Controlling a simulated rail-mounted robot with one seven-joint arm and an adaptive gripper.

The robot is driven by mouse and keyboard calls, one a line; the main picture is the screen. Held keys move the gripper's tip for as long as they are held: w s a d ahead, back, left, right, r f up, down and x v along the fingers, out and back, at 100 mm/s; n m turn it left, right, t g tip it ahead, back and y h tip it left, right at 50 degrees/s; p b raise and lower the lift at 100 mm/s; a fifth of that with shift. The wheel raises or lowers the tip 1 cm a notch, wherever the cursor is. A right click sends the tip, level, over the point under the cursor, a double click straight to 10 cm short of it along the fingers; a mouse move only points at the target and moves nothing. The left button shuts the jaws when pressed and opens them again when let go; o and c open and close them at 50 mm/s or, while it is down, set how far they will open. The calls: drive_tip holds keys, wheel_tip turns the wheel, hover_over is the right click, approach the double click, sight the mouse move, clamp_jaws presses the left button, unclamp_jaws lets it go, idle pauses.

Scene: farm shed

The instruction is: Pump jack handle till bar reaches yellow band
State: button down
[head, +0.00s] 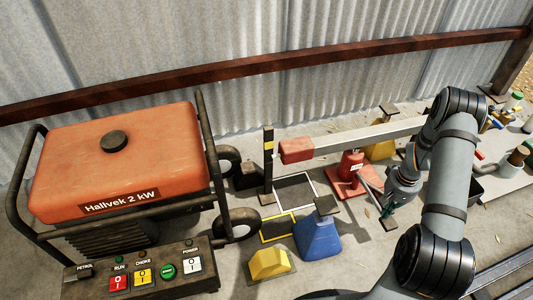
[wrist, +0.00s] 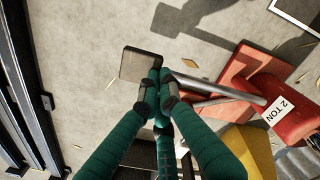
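The red jack (head: 352,164), marked "2 TON", stands on a red base under a long pale bar (head: 370,134) with a red end block (head: 297,150). It also shows in the wrist view (wrist: 293,106). A dark post (head: 268,172) with a yellow band (head: 268,141) stands just left of the block, which looks slightly below the band. The metal jack handle (wrist: 232,91) slopes from the jack to a brown plate (wrist: 140,64) by my fingertips. My gripper (wrist: 160,80) has its green fingers closed together at the handle's end. I cannot tell whether they grip it or only touch it.
An orange generator (head: 115,160) with a switch panel fills the left. A blue stand (head: 318,236) and a yellow block (head: 269,263) are on the floor in front. Another yellow stand (head: 381,150) is behind the jack.

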wheel_tip(320, 180, up, 10)
drive_tip(key=p, duration=0.9)
drive_tip(key=shift+s+r, duration=0.25)
drive_tip(key=shift+s, duration=0.2)
drive_tip(key=shift+d, duration=0.1)
drive_tip(key=shift+f, duration=0.1)
drive_tip(key=shift+w+f+b, duration=0.15)
drive_tip(key=shift+f+b, duration=1.25)
drive_tip(key=shift+f, duration=0.35)
drive_tip(key=shift+w+f+b, duration=0.15)
drive_tip(key=shift+f+b, duration=1.2)
drive_tip(key=shift+f, duration=0.35)
drive_tip(key=shift+w+f+b, duration=0.15)
drive_tip(key=shift+f+b, duration=1.25)
drive_tip(key=shift+f, duration=0.35)
drive_tip(key=shift+r, duration=0.2)
wheel_tip(320, 180, up, 10)
drive_tip(key=p, duration=0.9)
drive_tip(key=shift+s, duration=0.45)
